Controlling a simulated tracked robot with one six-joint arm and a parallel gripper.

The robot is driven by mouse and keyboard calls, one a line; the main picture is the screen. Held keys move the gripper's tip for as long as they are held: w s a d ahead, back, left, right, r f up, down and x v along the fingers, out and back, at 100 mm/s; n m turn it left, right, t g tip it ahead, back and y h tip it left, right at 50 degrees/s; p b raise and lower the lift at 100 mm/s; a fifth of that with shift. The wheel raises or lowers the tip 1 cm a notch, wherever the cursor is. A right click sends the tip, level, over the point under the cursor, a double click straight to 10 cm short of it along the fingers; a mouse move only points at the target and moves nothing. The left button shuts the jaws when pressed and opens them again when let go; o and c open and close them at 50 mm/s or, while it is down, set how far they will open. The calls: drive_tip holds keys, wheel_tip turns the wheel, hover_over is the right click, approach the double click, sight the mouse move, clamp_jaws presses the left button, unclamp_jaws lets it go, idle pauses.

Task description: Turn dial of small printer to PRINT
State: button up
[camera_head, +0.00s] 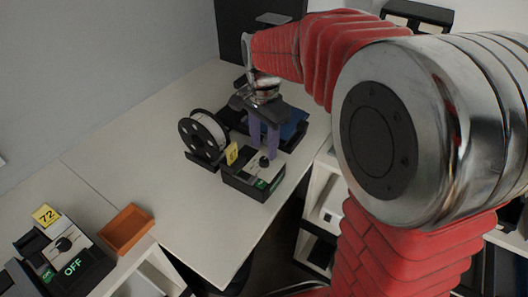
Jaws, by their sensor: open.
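The small printer (250,183) is a low black box with a light top, standing near the front edge of the white table. A yellow tag (232,153) stands at its left, and its front has a small green-lit display (261,184). Its dark dial (264,161) sits on the light top; the dial's setting is too small to read. My gripper (263,150) points down over the printer, its two purple fingers apart and close above or beside the dial. I cannot tell whether they touch it.
A black spool (186,140) with white filament stands left of the printer. A blue item (292,128) lies behind my gripper. At lower left are an orange tray (126,232) and another device (62,259) tagged 72, reading OFF. The table's left middle is clear.

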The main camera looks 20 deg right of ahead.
wheel_tip(320, 180, up, 9)
idle(0.4)
idle(0.4)
drive_tip(key=n+t, duration=0.1)
drive_tip(key=n, duration=0.6)
approach(263, 159)
drive_tip(key=s+r, duration=0.1)
drive_tip(key=s, duration=0.2)
drive_tip(key=s+n+t, duration=0.4)
drive_tip(key=s+n, duration=0.1)
drive_tip(key=s, duration=1)
drive_tip(key=shift+d+f+n+t, duration=0.2)
drive_tip(key=shift+n+t, duration=0.1)
drive_tip(key=shift+n, duration=0.1)
